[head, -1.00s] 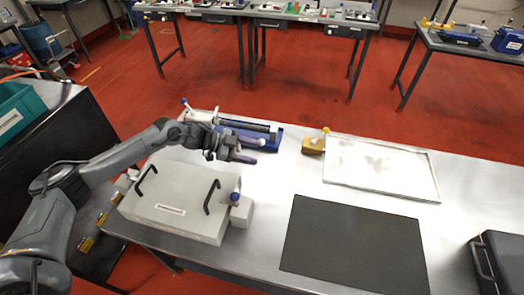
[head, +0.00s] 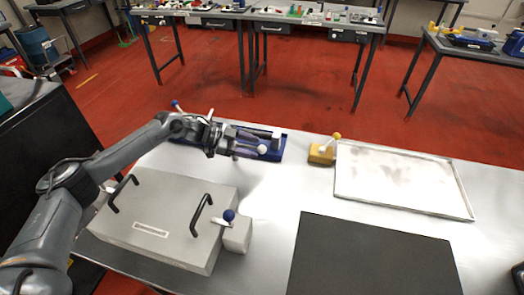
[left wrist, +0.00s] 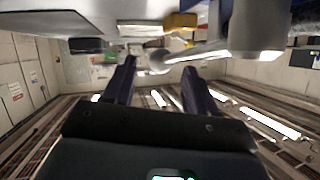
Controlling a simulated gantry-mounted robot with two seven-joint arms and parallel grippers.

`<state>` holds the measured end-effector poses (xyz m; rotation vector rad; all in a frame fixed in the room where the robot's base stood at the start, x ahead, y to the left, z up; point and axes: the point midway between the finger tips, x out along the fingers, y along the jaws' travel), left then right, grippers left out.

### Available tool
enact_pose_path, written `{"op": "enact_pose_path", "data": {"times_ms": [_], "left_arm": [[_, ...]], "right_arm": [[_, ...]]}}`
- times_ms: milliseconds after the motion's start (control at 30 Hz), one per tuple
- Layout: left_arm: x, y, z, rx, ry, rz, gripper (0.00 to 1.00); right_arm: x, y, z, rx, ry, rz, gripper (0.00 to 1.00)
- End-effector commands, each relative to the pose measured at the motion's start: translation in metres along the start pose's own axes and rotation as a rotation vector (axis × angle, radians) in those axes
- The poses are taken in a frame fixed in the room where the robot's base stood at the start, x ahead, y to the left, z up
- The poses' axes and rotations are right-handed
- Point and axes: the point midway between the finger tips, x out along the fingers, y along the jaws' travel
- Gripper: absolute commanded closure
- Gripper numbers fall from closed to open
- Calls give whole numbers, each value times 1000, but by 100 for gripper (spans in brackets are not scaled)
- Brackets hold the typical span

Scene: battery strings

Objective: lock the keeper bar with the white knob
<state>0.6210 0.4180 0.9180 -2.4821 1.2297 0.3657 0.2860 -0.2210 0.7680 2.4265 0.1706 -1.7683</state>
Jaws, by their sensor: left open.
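The white knob (head: 262,149) is by the fingertips of my left gripper (head: 260,143), at the near side of the blue tray (head: 282,149). In the left wrist view the white knob (left wrist: 160,65) sits between or just beyond the open fingertips (left wrist: 159,68), on a pale arm (left wrist: 200,52) running to a thick pale cylinder (left wrist: 257,28). I cannot tell if the fingers touch it. A dark bar lies in the blue tray, partly hidden by my gripper; I cannot tell which part is the keeper bar. My right gripper is out of view.
A grey box (head: 165,205) with two black handles and a blue-knobbed lever (head: 229,215) stands in front of my left arm. A yellow block with a yellow-knobbed lever (head: 322,153), a shallow metal tray (head: 400,206) and a dark mat (head: 370,262) lie to the right.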

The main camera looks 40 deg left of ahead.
Motion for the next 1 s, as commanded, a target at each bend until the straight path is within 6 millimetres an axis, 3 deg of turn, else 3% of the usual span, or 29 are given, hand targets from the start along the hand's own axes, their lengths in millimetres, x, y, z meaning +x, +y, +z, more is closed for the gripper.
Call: {"op": "enact_pose_path", "data": {"times_ms": [100, 300, 733, 1000], "left_arm": [[19, 0, 0, 2, 3, 1, 44], [38, 0, 0, 1, 1, 0, 44], [44, 0, 0, 1, 0, -1, 44], [44, 0, 0, 1, 0, 0, 85]], "right_arm": [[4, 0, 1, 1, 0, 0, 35], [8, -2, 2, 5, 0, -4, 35], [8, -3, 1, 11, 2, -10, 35], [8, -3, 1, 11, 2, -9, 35]]}}
